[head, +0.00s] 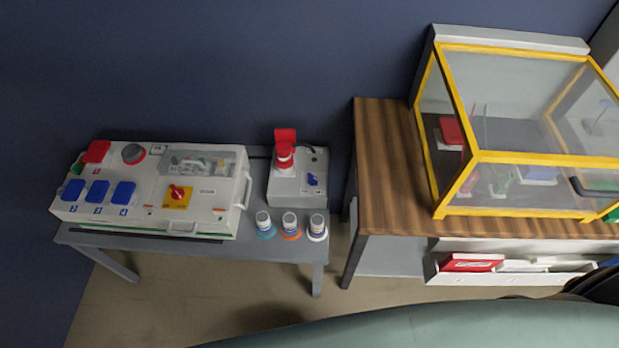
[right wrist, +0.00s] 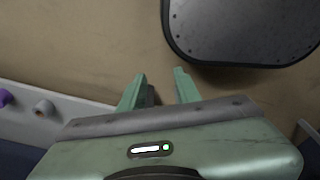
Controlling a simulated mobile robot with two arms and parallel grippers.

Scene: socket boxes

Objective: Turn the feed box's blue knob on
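The feed box (head: 297,186) is a small grey box on the right part of the low grey table in the head view. Its blue knob (head: 312,180) is on the right of its top face; the knob's exact angle is too small to tell. A red plug with a raised red lid (head: 285,150) stands at the box's back left. My right gripper (right wrist: 160,75) shows only in the right wrist view, with its two green fingers apart and nothing between them. It is away from the feed box. My left gripper is in neither view.
A large socket box (head: 150,190) with blue lids and a red-yellow switch stands left of the feed box. Several small capped bottles (head: 290,226) line the table's front edge. A wooden table (head: 385,170) at right holds a yellow-framed clear case (head: 455,190).

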